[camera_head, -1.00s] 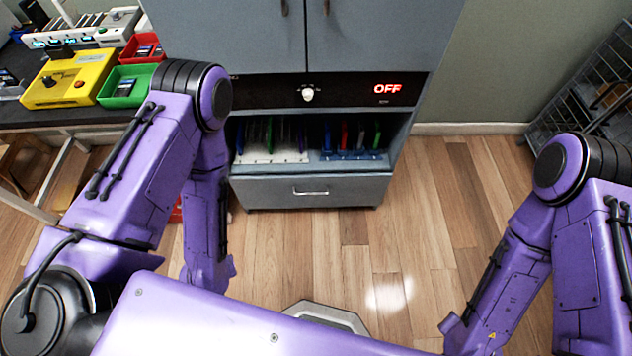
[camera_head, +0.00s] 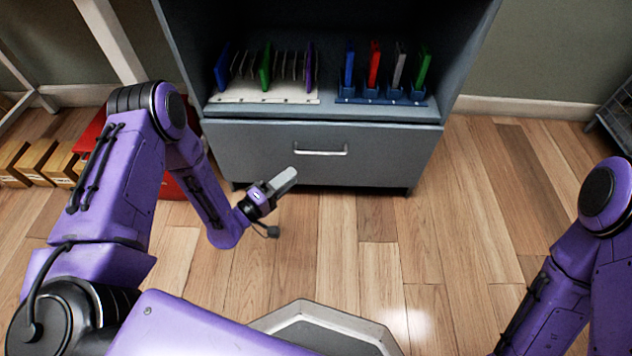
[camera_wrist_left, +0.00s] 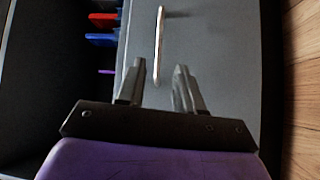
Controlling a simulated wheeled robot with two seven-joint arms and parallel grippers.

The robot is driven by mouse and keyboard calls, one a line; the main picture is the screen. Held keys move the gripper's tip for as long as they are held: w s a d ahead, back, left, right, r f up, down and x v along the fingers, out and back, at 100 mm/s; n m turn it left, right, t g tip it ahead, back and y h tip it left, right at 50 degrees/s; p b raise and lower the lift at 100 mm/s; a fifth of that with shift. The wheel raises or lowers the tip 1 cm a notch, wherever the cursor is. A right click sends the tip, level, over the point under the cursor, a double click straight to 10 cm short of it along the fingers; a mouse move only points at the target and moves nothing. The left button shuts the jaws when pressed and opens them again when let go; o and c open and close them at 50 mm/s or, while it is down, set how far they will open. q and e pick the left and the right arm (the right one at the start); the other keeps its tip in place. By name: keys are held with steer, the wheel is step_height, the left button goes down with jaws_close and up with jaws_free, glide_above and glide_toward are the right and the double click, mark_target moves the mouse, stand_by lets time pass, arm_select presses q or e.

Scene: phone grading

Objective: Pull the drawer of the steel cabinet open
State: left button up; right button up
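The drawer (camera_head: 250,150) of the grey steel cabinet is closed, its front flush below the open shelf. Its bar handle (camera_head: 320,151) is pale metal and horizontal. My left gripper (camera_head: 290,175) is in front of the drawer, a little left of and below the handle in the head view. In the left wrist view its two fingers (camera_wrist_left: 160,66) are apart with nothing held, and the handle (camera_wrist_left: 159,38) lines up with the gap between them. I cannot tell how far the tips are from it. My right gripper is out of view.
The shelf above the drawer holds a white rack (camera_head: 262,94) and a blue rack (camera_head: 382,97) with upright coloured phones. A red bin (camera_head: 92,135) and cardboard boxes (camera_head: 38,158) stand on the floor at left. The wooden floor before the cabinet is clear.

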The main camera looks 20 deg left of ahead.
arm_select(q)
steer(key=f+b+x, duration=0.1)
steer(key=b+x, duration=0.2)
steer(key=x, duration=0.7)
steer(key=shift+w+d+r+h, duration=0.2)
steer(key=shift+w+r+h, duration=0.1)
steer(key=shift+r, duration=0.2)
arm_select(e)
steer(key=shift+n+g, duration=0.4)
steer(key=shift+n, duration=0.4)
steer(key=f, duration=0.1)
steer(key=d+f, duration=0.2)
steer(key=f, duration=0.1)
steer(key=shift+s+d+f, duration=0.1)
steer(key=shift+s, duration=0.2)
arm_select(q)
steer(key=shift+s, duration=0.1)
jaws_close()
